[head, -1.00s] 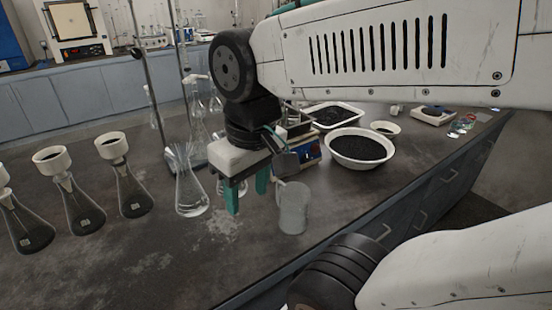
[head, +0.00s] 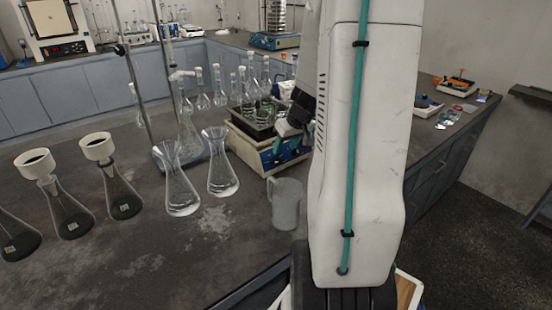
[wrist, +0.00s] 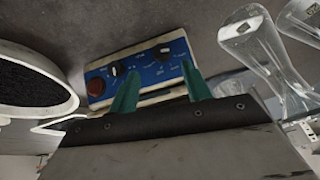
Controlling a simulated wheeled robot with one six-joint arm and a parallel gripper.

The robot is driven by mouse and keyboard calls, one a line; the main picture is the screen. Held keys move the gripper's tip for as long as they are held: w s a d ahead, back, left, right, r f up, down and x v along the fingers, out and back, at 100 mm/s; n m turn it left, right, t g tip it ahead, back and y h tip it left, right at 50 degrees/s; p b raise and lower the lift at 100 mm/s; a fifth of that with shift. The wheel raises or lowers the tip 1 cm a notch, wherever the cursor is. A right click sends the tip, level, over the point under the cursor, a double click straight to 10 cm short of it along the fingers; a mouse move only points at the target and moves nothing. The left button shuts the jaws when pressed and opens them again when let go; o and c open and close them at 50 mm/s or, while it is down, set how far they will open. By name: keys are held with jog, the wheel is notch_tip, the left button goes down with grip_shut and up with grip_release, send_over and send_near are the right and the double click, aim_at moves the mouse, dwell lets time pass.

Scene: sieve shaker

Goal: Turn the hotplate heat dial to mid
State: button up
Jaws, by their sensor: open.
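The hotplate (head: 252,147) is a cream box with a blue front panel, partly hidden behind my arm in the head view. In the wrist view its blue panel (wrist: 142,72) carries a red knob (wrist: 95,87) at the left and two dark dials with white marks, one left of centre (wrist: 115,70) and one at the right (wrist: 164,52). Their labels are too small to read, so I cannot tell which is heat. My gripper (wrist: 158,74) is open and empty, its teal fingers pointing at the panel. Contact is not visible. In the head view my gripper (head: 284,131) is mostly hidden.
A clear beaker (head: 287,205) stands in front of the hotplate. Glass flasks (head: 178,188) stand to its left, near a metal stand.

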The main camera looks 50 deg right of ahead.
aim_at(278, 161)
jog(key=x, duration=0.7)
jog(key=shift+w+f, duration=0.1)
jog(key=shift+f, duration=0.05)
jog(key=shift+c, duration=0.3)
jog(key=c, duration=0.9)
